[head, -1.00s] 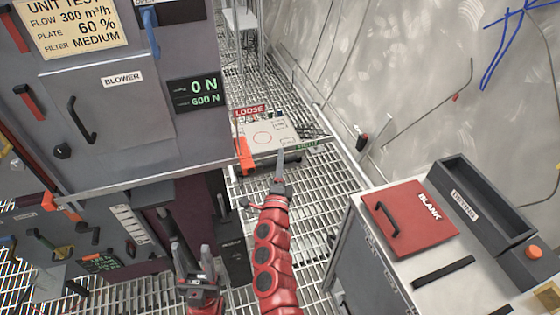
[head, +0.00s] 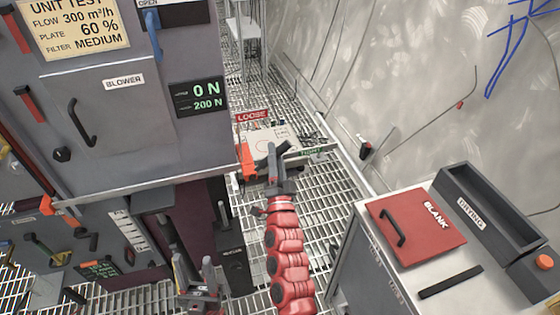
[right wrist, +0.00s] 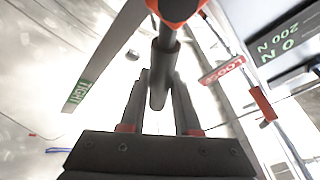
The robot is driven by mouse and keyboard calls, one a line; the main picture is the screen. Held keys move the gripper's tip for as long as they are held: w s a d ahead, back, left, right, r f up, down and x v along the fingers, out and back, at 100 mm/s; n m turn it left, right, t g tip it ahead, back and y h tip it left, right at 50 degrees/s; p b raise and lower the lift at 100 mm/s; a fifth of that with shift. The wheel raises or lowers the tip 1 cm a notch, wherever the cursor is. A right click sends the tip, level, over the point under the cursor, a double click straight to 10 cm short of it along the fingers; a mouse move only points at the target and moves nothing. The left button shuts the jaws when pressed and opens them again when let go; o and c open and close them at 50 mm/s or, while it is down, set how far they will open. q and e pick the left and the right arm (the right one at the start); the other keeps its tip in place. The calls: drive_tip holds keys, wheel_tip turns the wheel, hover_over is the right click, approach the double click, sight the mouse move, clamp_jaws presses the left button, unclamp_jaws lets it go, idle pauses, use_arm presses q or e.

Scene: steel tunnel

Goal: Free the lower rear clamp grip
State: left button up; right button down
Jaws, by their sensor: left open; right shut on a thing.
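My right gripper (head: 272,160) is beyond the lower edge of the unit, above a pale plate with a red LOOSE label (head: 251,116) and a green TIGHT label (head: 311,152). In the right wrist view its two fingers (right wrist: 160,98) are shut around a dark grey clamp grip (right wrist: 165,60), which runs up to an orange-red end (right wrist: 178,8). In the head view the grip is mostly hidden by the gripper. My left gripper (head: 195,270) is open and empty, low in front of the unit.
The unit's force display (head: 198,97) reads 0 N above 200 N. An orange part (head: 245,162) stands left of my right gripper. A bench with a red BLANK panel (head: 415,225) and a dark DRYING tray (head: 482,212) stands at right. Grating floor lies between.

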sight(261, 162)
drive_tip(key=n+y, duration=0.1)
drive_tip(key=a+r+n+y, duration=0.1)
drive_tip(key=n, duration=0.1)
drive_tip(key=a+n, duration=0.1)
drive_tip(key=n, duration=0.1)
drive_tip(key=shift+s+r+y, duration=0.35)
drive_tip(key=shift+r+y, duration=0.05)
drive_tip(key=shift+s+a+r+n+g+y+b, duration=0.15)
drive_tip(key=shift+a+n+y, duration=0.25)
drive_tip(key=shift+n, duration=0.35)
drive_tip(key=shift+a+r+n+g+y+b, duration=0.15)
drive_tip(key=shift+n+y, duration=0.3)
drive_tip(key=shift+n, duration=0.35)
drive_tip(key=shift+s+a+r+n+g+y, duration=0.1)
drive_tip(key=shift+a+n+y, duration=0.3)
drive_tip(key=shift+n, duration=0.35)
drive_tip(key=shift+d, duration=0.1)
drive_tip(key=c, duration=0.6)
unclamp_jaws()
drive_tip(key=v, duration=1.7)
drive_tip(key=shift+s+f, duration=0.1)
drive_tip(key=shift+s, duration=0.05)
